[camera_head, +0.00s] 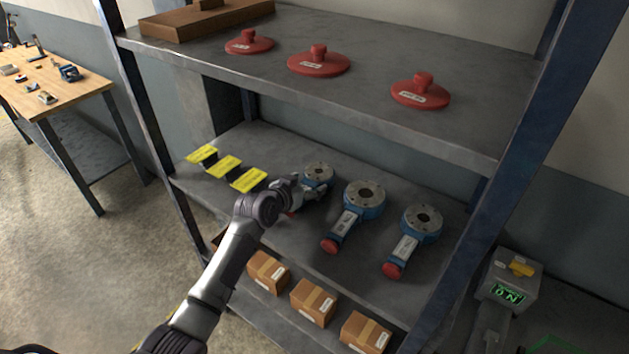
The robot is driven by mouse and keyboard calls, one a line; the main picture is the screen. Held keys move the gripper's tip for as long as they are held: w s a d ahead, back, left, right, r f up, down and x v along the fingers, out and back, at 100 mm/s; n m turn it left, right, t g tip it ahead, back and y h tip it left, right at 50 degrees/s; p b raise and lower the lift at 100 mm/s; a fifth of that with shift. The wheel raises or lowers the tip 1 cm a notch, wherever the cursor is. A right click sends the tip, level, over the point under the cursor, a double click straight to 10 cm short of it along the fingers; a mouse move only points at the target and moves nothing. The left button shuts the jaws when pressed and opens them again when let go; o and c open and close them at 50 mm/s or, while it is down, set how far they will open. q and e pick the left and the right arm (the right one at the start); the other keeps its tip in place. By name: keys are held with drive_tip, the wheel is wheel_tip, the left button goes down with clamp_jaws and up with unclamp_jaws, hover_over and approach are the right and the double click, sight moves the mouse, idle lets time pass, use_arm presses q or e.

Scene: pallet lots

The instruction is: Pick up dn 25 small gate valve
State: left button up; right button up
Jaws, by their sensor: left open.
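Three blue gate valves with grey round flanges and red handwheels lie on the middle shelf. The left one (319,173) looks the smallest; the middle valve (364,199) and the right valve (421,223) look larger. Their white labels are too small to read. My left gripper (312,189) is open at the smallest valve, beside its flange and over its body. The gripper and wrist hide most of that valve's body and handwheel. I cannot tell whether the fingers touch it. My right gripper is not in view.
The grey rack shelf (240,143) holds several yellow-labelled items (226,167) left of the valves. Red lidded discs (319,61) stand on the shelf above. Cardboard boxes (314,302) sit below. A blue post (500,200) bounds the right side.

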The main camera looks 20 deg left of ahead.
use_arm(q)
clamp_jaws()
drive_tip(key=shift+w+r, duration=0.15)
drive_tip(key=shift+r, duration=0.1)
idle(0.3)
